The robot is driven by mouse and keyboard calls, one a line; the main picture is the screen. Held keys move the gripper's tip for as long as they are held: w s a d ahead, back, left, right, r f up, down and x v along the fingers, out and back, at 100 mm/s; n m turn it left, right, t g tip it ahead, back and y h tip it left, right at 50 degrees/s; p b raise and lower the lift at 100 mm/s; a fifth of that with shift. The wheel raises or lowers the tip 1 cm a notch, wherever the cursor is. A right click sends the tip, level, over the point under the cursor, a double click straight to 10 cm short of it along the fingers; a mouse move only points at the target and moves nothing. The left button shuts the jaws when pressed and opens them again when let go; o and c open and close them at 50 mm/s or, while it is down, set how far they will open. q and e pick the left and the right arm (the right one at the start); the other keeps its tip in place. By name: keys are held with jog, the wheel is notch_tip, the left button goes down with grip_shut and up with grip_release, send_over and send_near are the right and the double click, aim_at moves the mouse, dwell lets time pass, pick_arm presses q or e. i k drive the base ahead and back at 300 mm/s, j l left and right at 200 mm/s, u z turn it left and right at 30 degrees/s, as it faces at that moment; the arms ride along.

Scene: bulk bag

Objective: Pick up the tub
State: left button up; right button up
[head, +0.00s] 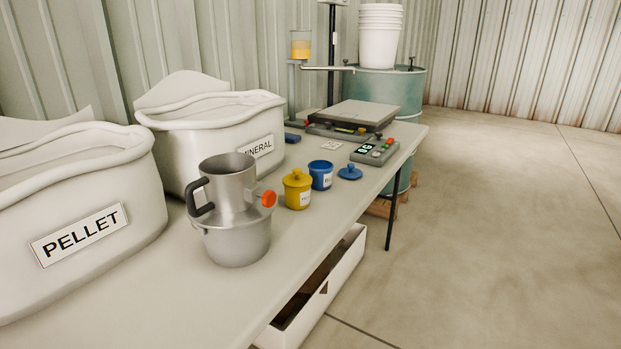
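A small yellow tub (297,192) with a knobbed yellow lid on it stands upright on the long table (180,300). A small blue tub (321,175) stands just behind it, with its lid off and a pale label on its side. A blue lid (350,172) with a knob lies on the table to the right of the blue tub. The labels on both small tubs are too small to read. Neither of my grippers shows in the head view.
A metal jug (232,215) with a black handle and orange knob stands left of the tubs. A PELLET bag (60,200) and a MINERAL bag (200,120) line the back. A scale (352,115) and control box (374,151) stand beyond. The front table strip is bare.

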aim_at(320, 171)
jog(key=i+l+u, duration=0.1)
jog(key=u, duration=0.25)
jog(key=l+u, duration=0.1)
jog(key=u, duration=0.25)
jog(key=i+l+u, duration=0.1)
jog(key=u, duration=0.3)
jog(key=i+l+u, duration=0.15)
jog(key=l+u, duration=0.25)
jog(key=l, duration=0.75)
jog(key=l+u, duration=0.45)
jog(key=l, duration=0.65)
